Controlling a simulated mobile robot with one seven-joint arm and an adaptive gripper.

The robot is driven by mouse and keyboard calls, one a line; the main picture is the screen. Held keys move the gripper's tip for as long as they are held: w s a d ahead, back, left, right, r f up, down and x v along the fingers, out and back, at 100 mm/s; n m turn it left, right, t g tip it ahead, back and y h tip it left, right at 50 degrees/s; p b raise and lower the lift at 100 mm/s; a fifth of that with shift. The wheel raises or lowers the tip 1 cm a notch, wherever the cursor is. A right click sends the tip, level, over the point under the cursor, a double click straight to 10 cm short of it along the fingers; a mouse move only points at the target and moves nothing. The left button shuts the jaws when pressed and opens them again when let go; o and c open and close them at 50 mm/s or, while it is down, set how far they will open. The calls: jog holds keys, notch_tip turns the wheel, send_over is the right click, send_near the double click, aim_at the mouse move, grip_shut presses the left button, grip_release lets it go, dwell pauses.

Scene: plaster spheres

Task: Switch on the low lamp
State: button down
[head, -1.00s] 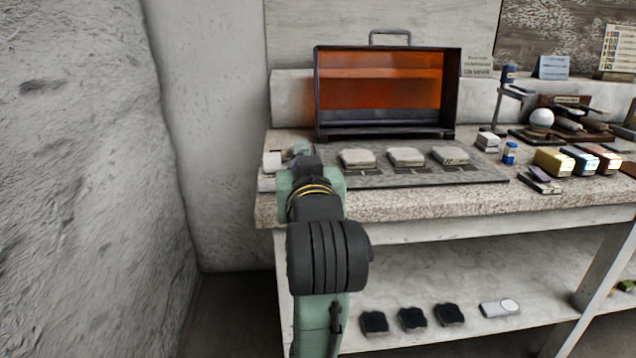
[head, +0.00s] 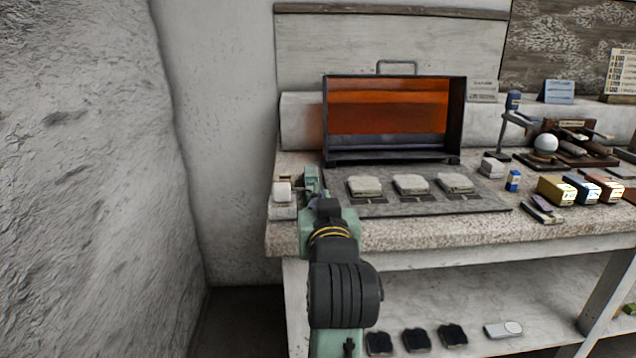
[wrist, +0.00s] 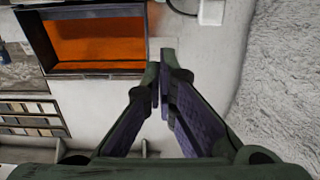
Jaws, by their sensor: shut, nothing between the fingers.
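I cannot tell for certain which thing is the low lamp. A small white block-like fixture (head: 283,191) stands at the bench's left end. A wide, dark-framed box with an orange, glowing-looking front (head: 388,106) stands behind; it also shows in the wrist view (wrist: 95,40). My gripper (head: 311,178) is just right of the white fixture, at the bench's left end. In the wrist view my gripper (wrist: 161,72) has its fingers together and holds nothing. A partly cut-off white piece (wrist: 210,10) lies beyond the fingertips. No switch is clearly visible.
Several pale slabs (head: 411,184) lie on the grey mat right of my arm. A stand with a raised arm (head: 511,112), a white sphere (head: 545,144) and coloured boxes (head: 556,190) are farther right. A rough wall (head: 80,190) rises at left.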

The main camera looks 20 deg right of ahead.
jog(key=p, duration=0.3)
jog(key=shift+w+r+p, duration=0.2)
jog(key=shift+w+p, duration=0.1)
jog(key=shift+p, duration=0.1)
jog(key=x, duration=0.5)
jog(key=p+x, duration=0.1)
jog(key=x, duration=0.2)
jog(key=shift+d+f, duration=0.1)
jog(key=shift+f, duration=0.3)
notch_tip(320, 180, down, 3)
jog(key=shift+r, duration=0.15)
jog(key=shift+w+f, duration=0.1)
jog(key=shift+f, duration=0.45)
jog(key=shift+r+p, duration=0.1)
jog(key=shift+p, duration=0.4)
